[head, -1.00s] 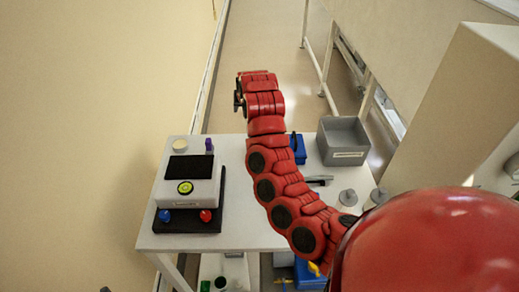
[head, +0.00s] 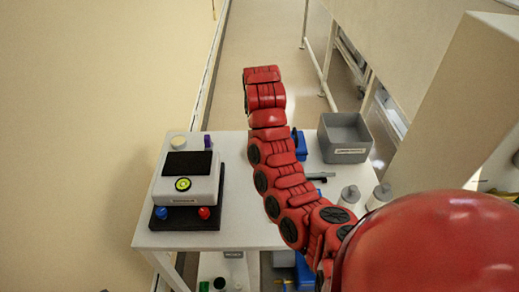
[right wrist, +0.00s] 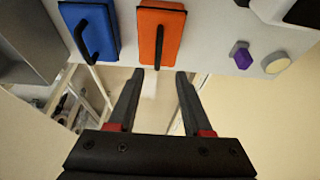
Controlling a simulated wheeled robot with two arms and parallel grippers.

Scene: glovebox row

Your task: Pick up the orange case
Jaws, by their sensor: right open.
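The orange case (right wrist: 172,30) lies on the white table in the right wrist view, at the top middle, with a black handle on its near edge. My right gripper (right wrist: 160,74) is open and empty. Its two dark fingers point at the case's handle end, with the handle between their tips in the picture; I cannot tell the gap in depth. In the head view my red right arm reaches over the table and hides the orange case and my right gripper's jaws. My left gripper is not in view.
A blue case (right wrist: 88,30) with a black handle lies beside the orange one. A grey bin (head: 345,140), white bottles (head: 350,196) and a white device (head: 187,180) on a black base stand on the table. A purple item (right wrist: 241,56) and round pale item (right wrist: 276,62) sit near the edge.

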